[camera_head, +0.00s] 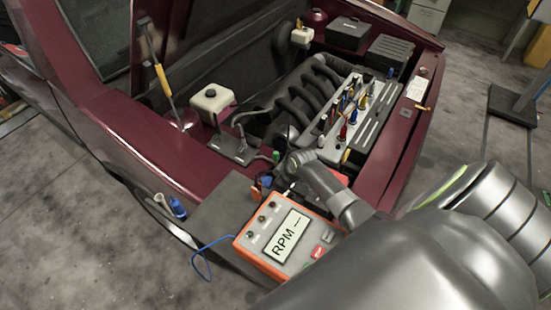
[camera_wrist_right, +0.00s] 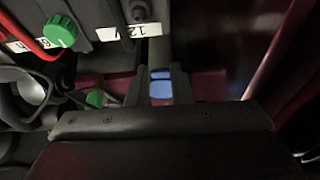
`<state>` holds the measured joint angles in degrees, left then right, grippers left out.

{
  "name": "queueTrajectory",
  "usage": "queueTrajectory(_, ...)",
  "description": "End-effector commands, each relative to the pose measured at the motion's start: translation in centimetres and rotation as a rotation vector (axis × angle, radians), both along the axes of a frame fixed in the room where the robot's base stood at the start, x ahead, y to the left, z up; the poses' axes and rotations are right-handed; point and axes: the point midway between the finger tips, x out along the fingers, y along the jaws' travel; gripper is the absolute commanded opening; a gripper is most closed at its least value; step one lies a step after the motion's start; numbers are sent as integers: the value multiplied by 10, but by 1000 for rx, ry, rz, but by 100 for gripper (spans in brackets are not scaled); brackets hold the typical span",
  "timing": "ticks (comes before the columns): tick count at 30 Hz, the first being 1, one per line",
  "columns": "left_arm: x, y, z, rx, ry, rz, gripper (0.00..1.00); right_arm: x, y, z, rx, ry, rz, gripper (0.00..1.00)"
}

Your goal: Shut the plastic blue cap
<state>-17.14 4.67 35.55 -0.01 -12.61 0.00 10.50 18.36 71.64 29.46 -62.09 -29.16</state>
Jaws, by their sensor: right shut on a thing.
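The blue cap (camera_wrist_right: 160,90) shows between the two dark fingers of my right gripper (camera_wrist_right: 162,82) in the right wrist view. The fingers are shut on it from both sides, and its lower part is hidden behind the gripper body. In the head view my right arm reaches in from the lower right to the front of the engine bay. A small blue patch (camera_head: 266,181) shows there beside the arm's end, just behind the orange RPM meter. My right gripper is mostly hidden in that view. I cannot tell whether the cap is fully seated. My left gripper is not in view.
The orange RPM meter (camera_head: 284,239) sits at the bay's front edge, with a blue cable at its left. Another blue part (camera_head: 177,207) is at the left fender. A green knob (camera_wrist_right: 62,30) and a red cable are close by in the wrist view.

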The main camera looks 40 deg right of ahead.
Motion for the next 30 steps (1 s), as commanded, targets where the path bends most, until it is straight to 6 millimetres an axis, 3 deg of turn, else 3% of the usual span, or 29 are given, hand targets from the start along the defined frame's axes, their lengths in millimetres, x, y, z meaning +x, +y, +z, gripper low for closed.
queueTrajectory(1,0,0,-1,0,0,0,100,-9,-2,-8,-3,24,-2,0)
queueTrajectory(7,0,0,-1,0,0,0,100,-10,-3,-9,-3,28,-2,0)
queueTrajectory(8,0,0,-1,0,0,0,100,-10,-3,-9,-3,28,-2,24)
queueTrajectory(12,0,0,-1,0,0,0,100,-8,-2,-8,-4,22,-2,42)
queueTrajectory(23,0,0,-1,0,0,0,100,-6,-2,-3,-2,13,-2,42)
queueTrajectory(30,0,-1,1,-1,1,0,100,-14,-6,20,-4,11,-1,42)
